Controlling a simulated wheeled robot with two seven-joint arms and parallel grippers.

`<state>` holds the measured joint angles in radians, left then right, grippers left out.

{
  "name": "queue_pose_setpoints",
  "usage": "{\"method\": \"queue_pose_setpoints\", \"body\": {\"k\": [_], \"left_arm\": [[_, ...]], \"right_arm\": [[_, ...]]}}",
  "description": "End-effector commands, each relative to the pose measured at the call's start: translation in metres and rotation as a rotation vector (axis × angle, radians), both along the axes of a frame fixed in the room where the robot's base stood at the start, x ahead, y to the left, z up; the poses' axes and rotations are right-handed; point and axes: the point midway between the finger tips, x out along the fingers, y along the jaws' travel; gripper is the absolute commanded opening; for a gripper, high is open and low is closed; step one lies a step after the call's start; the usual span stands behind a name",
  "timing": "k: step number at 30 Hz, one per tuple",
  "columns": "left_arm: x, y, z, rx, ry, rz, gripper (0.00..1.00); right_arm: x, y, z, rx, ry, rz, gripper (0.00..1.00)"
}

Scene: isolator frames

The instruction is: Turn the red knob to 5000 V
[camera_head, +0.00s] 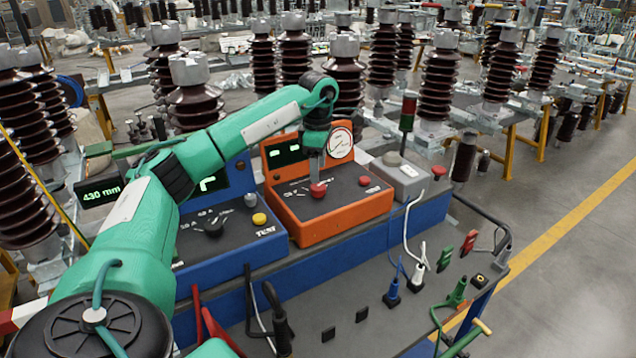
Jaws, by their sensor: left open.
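The red knob (318,190) sits on the dark sloping panel of the orange tester (335,222), left of a smaller red button (365,181). My left arm reaches in from the left and bends down over the tester. My left gripper (317,176) points down right at the red knob, with its fingers open. Whether the fingers touch the knob is too small to tell. The round dial (340,143) stands behind the gripper, its scale too small to read. My right gripper is not in view.
A grey box (400,175) with a red button (439,172) stands right. Plugs and cables cover the bench (345,295) in front. Brown insulators (437,90) crowd behind.

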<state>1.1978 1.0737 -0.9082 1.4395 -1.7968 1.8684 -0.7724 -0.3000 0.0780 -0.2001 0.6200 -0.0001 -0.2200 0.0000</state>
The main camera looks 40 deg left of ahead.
Motion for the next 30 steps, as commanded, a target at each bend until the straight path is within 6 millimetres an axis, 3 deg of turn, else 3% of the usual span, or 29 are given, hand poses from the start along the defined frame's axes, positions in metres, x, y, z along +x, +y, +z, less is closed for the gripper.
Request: {"method": "queue_pose_setpoints", "body": {"k": [6, 12, 30], "left_arm": [[0.001, -0.001, 0.049, 0.000, -0.004, 0.000, 0.59], [0.001, 0.000, 0.074, 0.000, -0.001, 0.000, 0.59], [0.000, 0.000, 0.081, 0.000, 0.000, 0.000, 0.59]], "right_arm": [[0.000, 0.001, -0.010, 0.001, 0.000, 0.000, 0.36], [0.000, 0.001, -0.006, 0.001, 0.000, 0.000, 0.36], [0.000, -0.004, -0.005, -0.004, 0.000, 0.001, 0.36]]}}
